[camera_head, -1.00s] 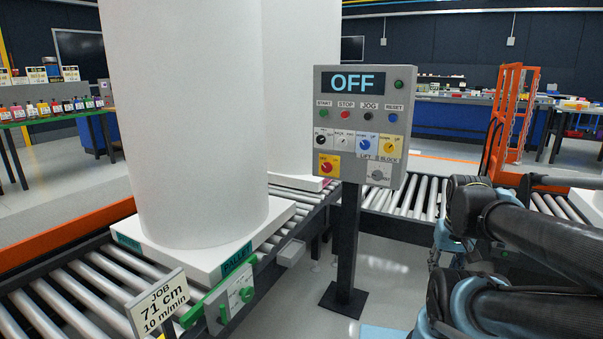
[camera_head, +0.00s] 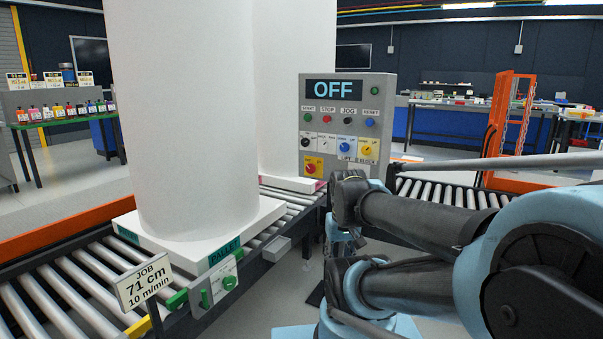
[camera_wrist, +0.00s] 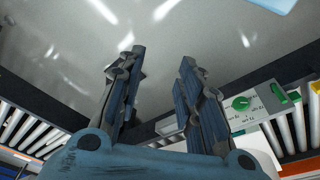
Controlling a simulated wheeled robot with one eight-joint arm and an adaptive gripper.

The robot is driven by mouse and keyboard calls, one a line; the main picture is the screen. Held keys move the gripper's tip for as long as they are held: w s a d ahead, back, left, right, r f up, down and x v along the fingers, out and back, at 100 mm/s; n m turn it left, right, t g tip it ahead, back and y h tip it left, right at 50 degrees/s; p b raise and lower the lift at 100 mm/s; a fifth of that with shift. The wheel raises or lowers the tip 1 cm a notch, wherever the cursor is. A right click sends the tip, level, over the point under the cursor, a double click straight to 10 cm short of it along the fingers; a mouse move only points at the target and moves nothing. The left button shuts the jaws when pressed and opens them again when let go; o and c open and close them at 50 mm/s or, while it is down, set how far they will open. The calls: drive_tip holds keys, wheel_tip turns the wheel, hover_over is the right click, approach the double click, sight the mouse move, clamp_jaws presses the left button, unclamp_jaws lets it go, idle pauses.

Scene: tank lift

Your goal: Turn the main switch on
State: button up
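The control panel (camera_head: 389,100) stands upright on a post in the head view, and its display (camera_head: 333,90) reads OFF. A red knob on a yellow plate (camera_head: 313,168), which looks like the main switch, sits at its lower left. The panel's lower right corner and most of its post are hidden behind my arm. My gripper (camera_wrist: 162,56) is open and empty in the wrist view, its two fingers apart over grey floor. The panel does not show in the wrist view. I cannot make out the gripper clearly in the head view.
A roller conveyor (camera_head: 70,285) carries tall white cylinders on a pallet (camera_head: 262,222). A job sign (camera_head: 146,283) stands in front. An orange frame (camera_head: 505,115) is at right.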

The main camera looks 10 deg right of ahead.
sight(310, 168)
drive_tip(key=shift+o, duration=0.3)
drive_tip(key=o, duration=0.5)
drive_tip(key=shift+s+r, duration=0.15)
drive_tip(key=shift+s, duration=0.1)
drive_tip(key=shift+o, duration=0.5)
drive_tip(key=shift+d+r, duration=0.1)
drive_tip(key=shift+r, duration=0.15)
drive_tip(key=w+d+r+n+t+h, duration=0.2)
drive_tip(key=w+r+n+h, duration=0.2)
drive_tip(key=w+n, duration=0.55)
drive_tip(key=w+d+r+n+t+h, duration=0.2)
drive_tip(key=w+r+n+h, duration=0.15)
drive_tip(key=w, duration=1.05)
drive_tip(key=w+a+n+t+h, duration=0.3)
drive_tip(key=w+a+n+t, duration=0.5)
drive_tip(key=w+a+n, duration=0.9)
drive_tip(key=shift+m, duration=0.7)
drive_tip(key=x, duration=1.2)
drive_tip(key=r+x, duration=0.1)
drive_tip(key=x, duration=0.6)
drive_tip(key=shift+s+d+r, duration=0.1)
drive_tip(key=shift+s+d, duration=0.05)
drive_tip(key=shift+d, duration=0.1)
drive_tip(key=shift+c, duration=0.3)
